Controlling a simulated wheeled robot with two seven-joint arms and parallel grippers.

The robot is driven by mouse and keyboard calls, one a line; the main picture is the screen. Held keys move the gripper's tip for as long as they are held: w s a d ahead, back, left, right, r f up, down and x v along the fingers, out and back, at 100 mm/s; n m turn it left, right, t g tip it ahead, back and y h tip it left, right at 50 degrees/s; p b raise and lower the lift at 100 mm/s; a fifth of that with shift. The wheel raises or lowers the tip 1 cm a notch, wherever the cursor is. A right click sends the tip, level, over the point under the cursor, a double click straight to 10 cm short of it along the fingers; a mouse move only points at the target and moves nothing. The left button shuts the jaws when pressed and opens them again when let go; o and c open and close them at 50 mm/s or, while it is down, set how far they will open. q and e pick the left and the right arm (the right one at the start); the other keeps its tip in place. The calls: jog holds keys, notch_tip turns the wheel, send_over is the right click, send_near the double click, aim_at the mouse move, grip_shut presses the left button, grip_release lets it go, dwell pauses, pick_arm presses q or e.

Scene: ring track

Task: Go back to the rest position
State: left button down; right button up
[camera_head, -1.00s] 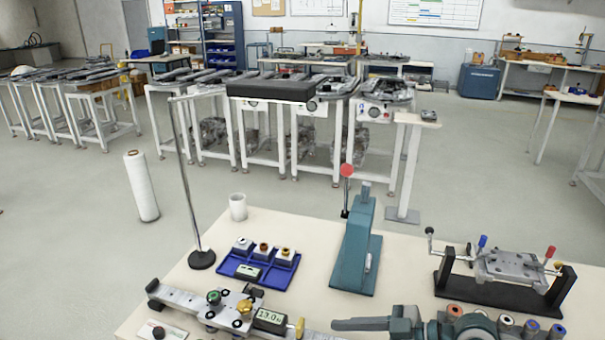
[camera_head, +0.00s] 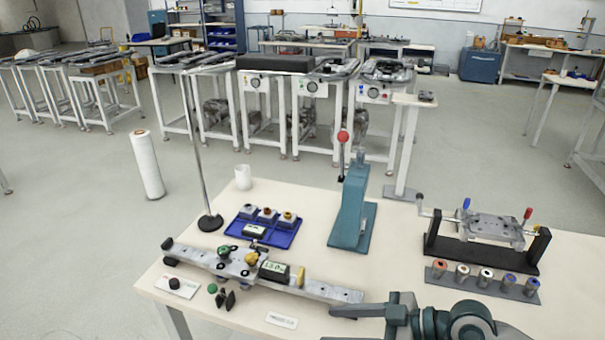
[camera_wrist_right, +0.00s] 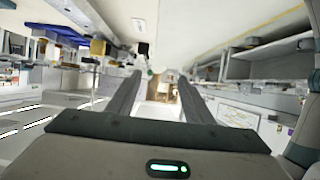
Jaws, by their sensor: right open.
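My right gripper (camera_head: 330,325) comes in at the bottom right edge of the head view, its fingers pointing left over the front of the table. In the right wrist view its two fingers (camera_wrist_right: 160,75) stand apart with nothing between them. Part of the right gripper is cut off by the lower picture edge. My left gripper is not in view.
The cream table (camera_head: 350,275) carries a gauge rail (camera_head: 210,261), a blue tray (camera_head: 287,237), a teal press (camera_head: 352,215), a black-stand fixture (camera_head: 470,250) and a rack of several rings (camera_head: 505,287). A white roll (camera_head: 147,165) stands on the floor behind.

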jog(key=s+f+m+t+h, duration=0.1)
jog(key=s+f+m+h, duration=0.3)
jog(key=s+f, duration=0.55)
jog(key=s+d+f+m+g+h, duration=0.2)
jog(key=s+d+f+m+h, duration=0.8)
jog(key=s+d, duration=0.45)
notch_tip(320, 180, down, 27)
jog(key=w+n+y, duration=0.2)
jog(key=s+d+f, duration=0.1)
jog(key=s+f, duration=1.3)
jog(key=f, duration=0.4)
jog(key=shift+d, duration=0.2)
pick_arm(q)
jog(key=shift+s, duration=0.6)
